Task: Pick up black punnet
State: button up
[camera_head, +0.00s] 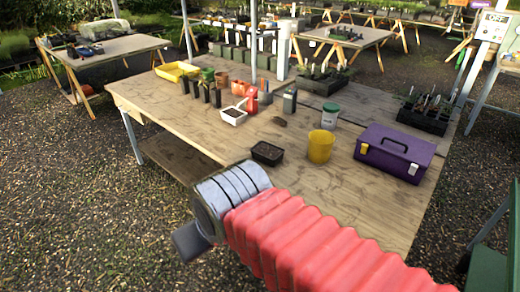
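The black punnet (267,153) is a small, low, dark tray. It sits on the near edge of the wooden table (190,120), left of a yellow pot, and looks filled with something dark. My arm with its red sleeve reaches in from the lower right, in front of the table. At its end is a silver ringed part and a dark grey piece, which seems to be my gripper (188,242). It is over the gravel, left of and nearer than the punnet, and apart from it. Its fingers cannot be made out, so its opening is hidden.
A yellow pot (320,147) and a purple toolbox (395,152) stand right of the punnet. A white-and-green tub (330,116), a white scoop (233,116), a red watering can (251,100) and a black plant tray (424,119) stand farther back. The table is bare left of the punnet.

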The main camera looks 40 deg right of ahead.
aim_at(269, 154)
jog(key=i, duration=1)
jog(key=z, duration=1.1)
jog(key=i, duration=0.5)
jog(key=u, duration=0.05)
